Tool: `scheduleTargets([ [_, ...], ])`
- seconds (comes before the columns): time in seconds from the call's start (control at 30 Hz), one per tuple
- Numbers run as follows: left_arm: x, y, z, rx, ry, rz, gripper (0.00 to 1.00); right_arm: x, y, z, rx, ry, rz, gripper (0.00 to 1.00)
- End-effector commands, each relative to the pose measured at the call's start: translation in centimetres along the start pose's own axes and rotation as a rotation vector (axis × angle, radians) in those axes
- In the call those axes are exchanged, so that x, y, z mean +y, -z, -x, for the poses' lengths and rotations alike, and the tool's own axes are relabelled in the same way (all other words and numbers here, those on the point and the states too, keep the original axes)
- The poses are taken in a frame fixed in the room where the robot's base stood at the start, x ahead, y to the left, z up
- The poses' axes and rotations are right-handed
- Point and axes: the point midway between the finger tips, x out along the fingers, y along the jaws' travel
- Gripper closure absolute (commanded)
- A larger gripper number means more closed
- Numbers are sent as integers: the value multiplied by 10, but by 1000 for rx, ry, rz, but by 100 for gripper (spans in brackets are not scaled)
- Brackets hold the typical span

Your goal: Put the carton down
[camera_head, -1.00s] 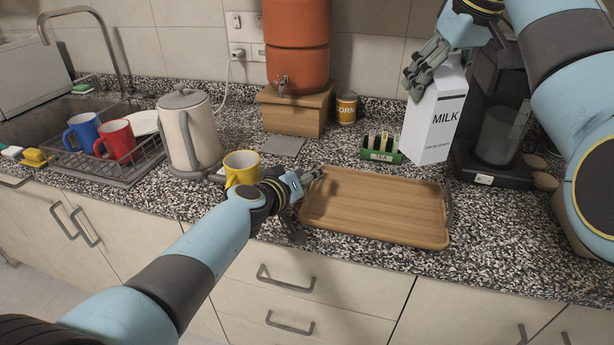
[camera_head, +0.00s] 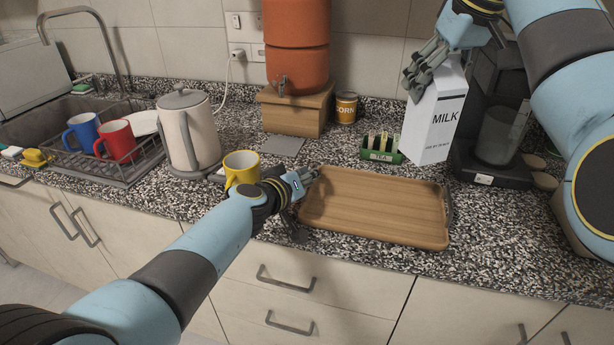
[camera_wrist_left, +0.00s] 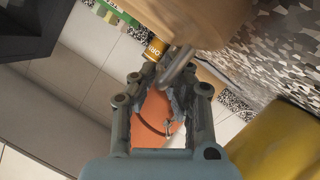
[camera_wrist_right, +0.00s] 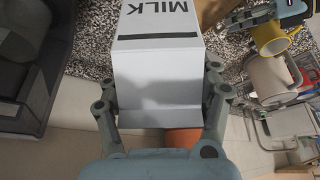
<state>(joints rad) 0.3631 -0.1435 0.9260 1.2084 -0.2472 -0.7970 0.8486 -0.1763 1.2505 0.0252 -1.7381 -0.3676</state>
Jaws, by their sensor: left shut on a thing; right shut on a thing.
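The white milk carton (camera_head: 434,122) is nearly upright at the back right of the counter, between the tea rack and the coffee machine. My right gripper (camera_head: 424,75) is shut on its top from above; the right wrist view shows the carton (camera_wrist_right: 162,85) between both fingers. I cannot tell whether its bottom touches the counter. My left gripper (camera_head: 304,182) is at the left end of the wooden tray (camera_head: 380,208), shut on the tray's handle (camera_wrist_left: 178,66). The tray lies on the counter.
A green tea rack (camera_head: 381,148) stands just left of the carton. The dark coffee machine (camera_head: 493,165) with its jug is close on the right. A yellow mug (camera_head: 241,168) and a kettle (camera_head: 190,130) stand left of the tray. The tray's top is empty.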

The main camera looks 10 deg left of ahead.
Motion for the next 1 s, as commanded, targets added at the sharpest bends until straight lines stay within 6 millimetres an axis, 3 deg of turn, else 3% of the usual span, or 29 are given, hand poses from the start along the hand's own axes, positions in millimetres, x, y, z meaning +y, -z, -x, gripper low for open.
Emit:
scheduleTargets([
  [0.1, -1, 0, 0, -1, 1, -1, 100, -2, -3, -3, 1, -6, -15, 94],
  [0.4, -1, 0, 0, -1, 1, -1, 100, -15, -41, -35, 1, -81, -193, 94],
  [0.6, -1, 0, 0, -1, 1, -1, 100, -14, -57, -69, -1, -85, -199, 94],
  [1.0, -1, 0, 0, -1, 1, -1, 100, -14, -73, -110, 0, -84, -198, 94],
])
